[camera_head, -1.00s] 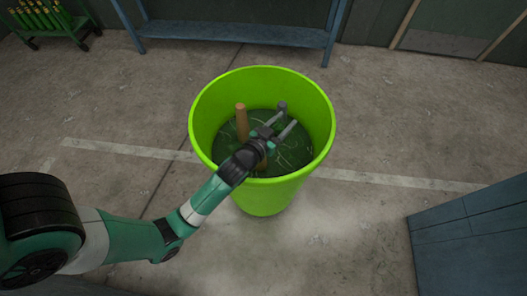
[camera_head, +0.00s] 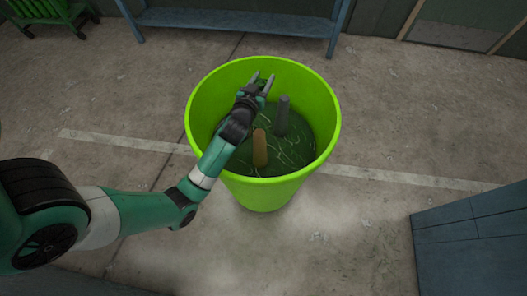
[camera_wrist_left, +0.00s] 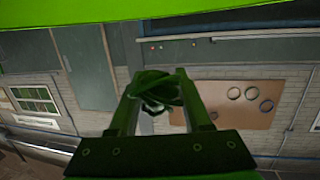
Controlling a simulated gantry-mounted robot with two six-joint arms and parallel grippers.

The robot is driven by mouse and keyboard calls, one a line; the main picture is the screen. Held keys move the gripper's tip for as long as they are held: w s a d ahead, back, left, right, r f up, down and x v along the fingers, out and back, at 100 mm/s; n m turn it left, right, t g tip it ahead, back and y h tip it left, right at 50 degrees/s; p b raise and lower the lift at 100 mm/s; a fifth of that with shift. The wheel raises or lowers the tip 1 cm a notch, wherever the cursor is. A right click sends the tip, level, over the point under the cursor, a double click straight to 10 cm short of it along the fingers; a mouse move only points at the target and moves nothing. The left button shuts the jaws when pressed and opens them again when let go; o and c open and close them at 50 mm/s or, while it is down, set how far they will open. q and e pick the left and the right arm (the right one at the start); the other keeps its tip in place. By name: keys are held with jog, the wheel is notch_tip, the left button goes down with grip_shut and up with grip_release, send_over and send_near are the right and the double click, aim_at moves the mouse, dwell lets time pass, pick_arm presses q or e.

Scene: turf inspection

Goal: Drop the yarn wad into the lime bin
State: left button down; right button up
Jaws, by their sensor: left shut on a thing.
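The lime bin (camera_head: 265,194) stands upright on the concrete floor in the middle of the head view. My left gripper (camera_head: 262,84) is over the far left part of its opening, fingers pointing away from me. In the left wrist view my left gripper (camera_wrist_left: 157,97) is shut on a dark green tangled bundle, which looks like the yarn wad (camera_wrist_left: 160,84). In the head view I cannot make out the wad between the fingers. My right gripper shows in neither view.
Inside the bin, a brown post (camera_head: 260,148) and a grey post (camera_head: 282,116) rise from a dark bottom with pale strands. A blue bench (camera_head: 235,22) stands behind, a green cart (camera_head: 45,12) at the back left, a blue cabinet (camera_head: 470,240) at the right. Open floor surrounds the bin.

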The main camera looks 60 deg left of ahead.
pick_arm(q)
notch_tip(320, 180, down, 3)
jog(key=shift+b, duration=0.85)
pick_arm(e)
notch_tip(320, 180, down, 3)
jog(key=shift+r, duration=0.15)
pick_arm(q)
jog(key=shift+c, duration=1.3)
grip_release()
jog(key=shift+r, duration=0.1)
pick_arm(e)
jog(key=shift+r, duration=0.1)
pick_arm(q)
jog(key=shift+s+d+r+p, duration=0.1)
jog(key=shift+s+d+p, duration=0.2)
jog(key=p+v, duration=0.2)
jog(key=v, duration=0.8)
jog(key=shift+s+d, duration=0.25)
jog(key=shift+s, duration=0.05)
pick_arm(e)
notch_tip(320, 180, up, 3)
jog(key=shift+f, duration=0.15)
